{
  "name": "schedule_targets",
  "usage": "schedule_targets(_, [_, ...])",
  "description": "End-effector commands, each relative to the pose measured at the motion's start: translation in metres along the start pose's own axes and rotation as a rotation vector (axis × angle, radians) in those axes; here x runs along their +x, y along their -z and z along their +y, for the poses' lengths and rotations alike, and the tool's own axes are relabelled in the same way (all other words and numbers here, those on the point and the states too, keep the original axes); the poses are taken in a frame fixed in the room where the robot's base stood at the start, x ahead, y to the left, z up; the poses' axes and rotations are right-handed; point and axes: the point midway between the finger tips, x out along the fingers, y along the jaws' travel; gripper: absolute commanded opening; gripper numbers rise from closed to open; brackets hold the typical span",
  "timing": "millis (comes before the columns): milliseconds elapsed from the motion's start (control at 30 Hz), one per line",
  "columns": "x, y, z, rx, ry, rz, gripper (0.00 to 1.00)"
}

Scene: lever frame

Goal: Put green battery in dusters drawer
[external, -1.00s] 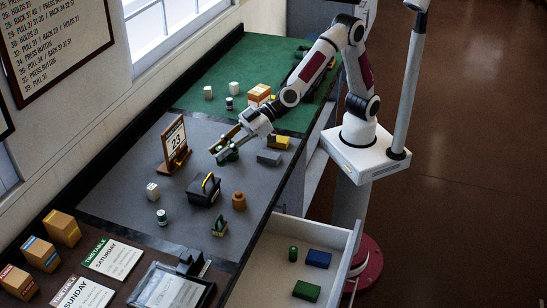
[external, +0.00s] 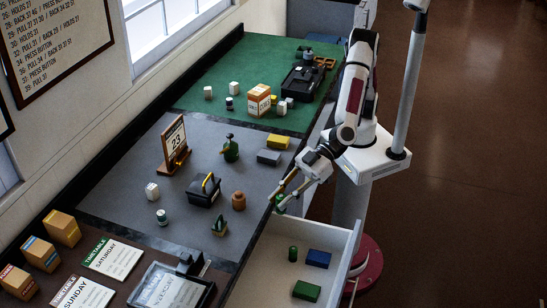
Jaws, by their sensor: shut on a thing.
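My gripper (external: 284,200) is shut on a small green item (external: 279,198), which looks like the green battery; the fingers partly hide it. It is held near the right edge of the grey worktop, just beyond the back left corner of the open drawer (external: 338,240). The white drawer contains a green cylinder (external: 293,253), a blue block (external: 318,259) and a green block (external: 306,291). No label on the drawer is legible.
Yellow (external: 278,142) and grey (external: 269,157) blocks lie near the right edge.

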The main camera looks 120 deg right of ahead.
Motion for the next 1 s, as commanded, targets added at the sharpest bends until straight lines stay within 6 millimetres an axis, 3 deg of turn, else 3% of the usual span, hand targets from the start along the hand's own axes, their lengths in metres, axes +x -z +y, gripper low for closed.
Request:
schedule_targets(100, [-0.005, -0.009, -0.02, -0.008, 0.017, -0.002, 0.0])
schedule_targets(467, [0.019, -0.064, -0.015, -0.009, 0.012, -0.004, 0.0])
schedule_targets(1000, [0.063, -0.17, -0.015, -0.008, 0.012, -0.003, 0.0])
